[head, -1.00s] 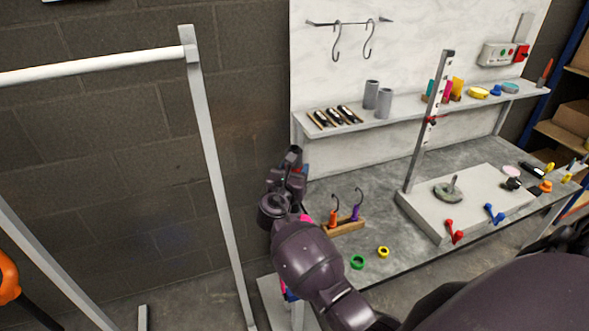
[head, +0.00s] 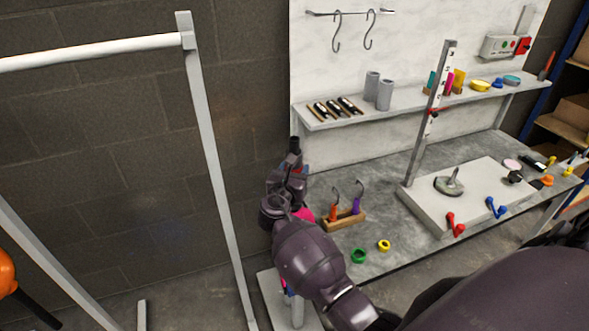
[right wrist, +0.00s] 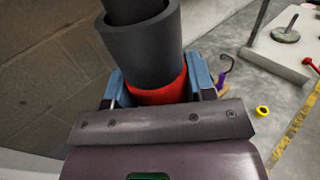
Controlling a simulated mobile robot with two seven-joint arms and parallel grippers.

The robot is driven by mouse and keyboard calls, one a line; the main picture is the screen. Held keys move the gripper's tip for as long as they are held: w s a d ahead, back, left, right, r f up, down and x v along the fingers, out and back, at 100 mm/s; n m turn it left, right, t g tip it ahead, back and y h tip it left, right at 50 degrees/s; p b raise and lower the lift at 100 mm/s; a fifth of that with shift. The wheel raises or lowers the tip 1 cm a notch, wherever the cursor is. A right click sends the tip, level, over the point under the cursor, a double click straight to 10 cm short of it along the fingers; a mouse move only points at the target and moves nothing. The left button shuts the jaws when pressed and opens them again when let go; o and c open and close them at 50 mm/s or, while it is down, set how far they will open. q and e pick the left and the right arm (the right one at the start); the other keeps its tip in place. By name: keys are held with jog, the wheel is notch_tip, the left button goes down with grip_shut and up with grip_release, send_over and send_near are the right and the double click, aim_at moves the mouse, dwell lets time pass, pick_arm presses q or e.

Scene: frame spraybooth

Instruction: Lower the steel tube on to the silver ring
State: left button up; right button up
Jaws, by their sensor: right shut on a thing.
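My right gripper (head: 287,178) is at the near left end of the grey bench in the head view. In the right wrist view its two blue fingers (right wrist: 160,90) are shut on the red band of a dark grey tube (right wrist: 143,43). The tube's open rim faces the camera, and a narrower dark cylinder (right wrist: 136,8) stands inside it. In the head view a dark end (head: 295,145) sticks up above the gripper. I cannot make out a silver ring; the hand and forearm hide what lies beneath. My left gripper is not in view.
A wooden holder (head: 345,221) with two hooked tools stands right of my gripper. Green (head: 359,256) and yellow (head: 384,245) rings lie in front. A pale block (head: 426,208) with an upright scale stands farther right. A white frame (head: 213,170) stands left.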

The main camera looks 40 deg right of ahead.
jog(key=shift+f, duration=0.35)
dwell(0.7)
